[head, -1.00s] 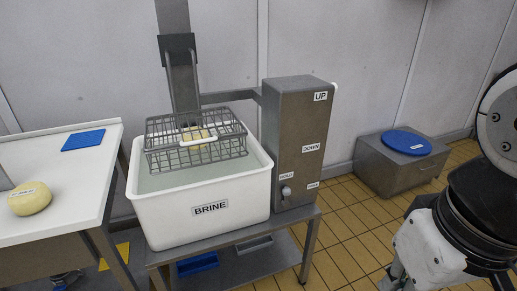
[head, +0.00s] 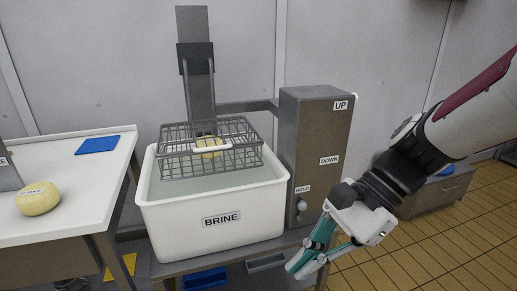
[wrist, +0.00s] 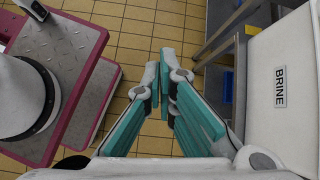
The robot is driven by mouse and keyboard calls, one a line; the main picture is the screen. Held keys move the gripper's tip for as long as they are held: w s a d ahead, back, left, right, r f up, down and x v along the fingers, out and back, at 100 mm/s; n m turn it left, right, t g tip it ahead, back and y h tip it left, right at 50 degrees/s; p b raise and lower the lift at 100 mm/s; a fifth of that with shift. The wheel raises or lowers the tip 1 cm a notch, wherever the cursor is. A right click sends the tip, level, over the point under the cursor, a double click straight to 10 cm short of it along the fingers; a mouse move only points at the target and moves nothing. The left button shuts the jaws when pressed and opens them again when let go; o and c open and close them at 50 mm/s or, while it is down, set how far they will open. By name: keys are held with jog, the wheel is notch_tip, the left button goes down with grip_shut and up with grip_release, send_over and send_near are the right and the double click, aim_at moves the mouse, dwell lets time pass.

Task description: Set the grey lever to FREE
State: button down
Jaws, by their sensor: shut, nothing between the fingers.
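The grey lever (head: 302,205) is a small light knob low on the front of the metal column (head: 314,145), just under the HOLD label (head: 303,189). The FREE label is hidden behind my gripper and wrist. My gripper (head: 302,268) has teal fingers, is shut and empty, and points down and left in front of the column's lower right side. It is below and apart from the lever. In the wrist view the fingers (wrist: 163,72) are together over the tiled floor, and the lever does not show.
The white BRINE vat (head: 214,222) stands left of the column, with a wire basket (head: 185,172) over it. The bench's metal edge is close to my gripper. A white table (head: 75,205) with a cheese (head: 38,198) stands at left. Tiled floor is open at right.

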aim_at(302, 210)
jog(key=w+d+f+m+t+y+b, duration=0.1)
jog(key=w+f+m+t+y+b, duration=0.15)
jog(key=w+f+m, duration=0.45)
jog(key=w+f+m+t+y+b, duration=0.1)
jog(key=w+f+m+t+y, duration=0.2)
jog(key=w+m, duration=0.6)
jog(key=w+d+f+m+t+b, duration=0.3)
jog(key=w+d+f+m+t, duration=0.6)
jog(key=w+f+m, duration=0.3)
notch_tip(302, 210, down, 2)
jog(key=d+m+h, duration=0.1)
jog(key=m, duration=0.2)
jog(key=shift+w+d+m, duration=0.2)
jog(key=shift+d+m, duration=0.1)
jog(key=shift+m, duration=0.1)
jog(key=b+x, duration=0.3)
jog(key=x, duration=0.6)
jog(key=shift+a, duration=0.2)
jog(key=shift+w+d+b, duration=0.45)
jog(key=shift+w+d, duration=0.3)
jog(key=shift+w, duration=0.05)
jog(key=shift+w+d+b, duration=0.3)
jog(key=shift+w+d, duration=0.15)
jog(key=shift+d, duration=0.35)
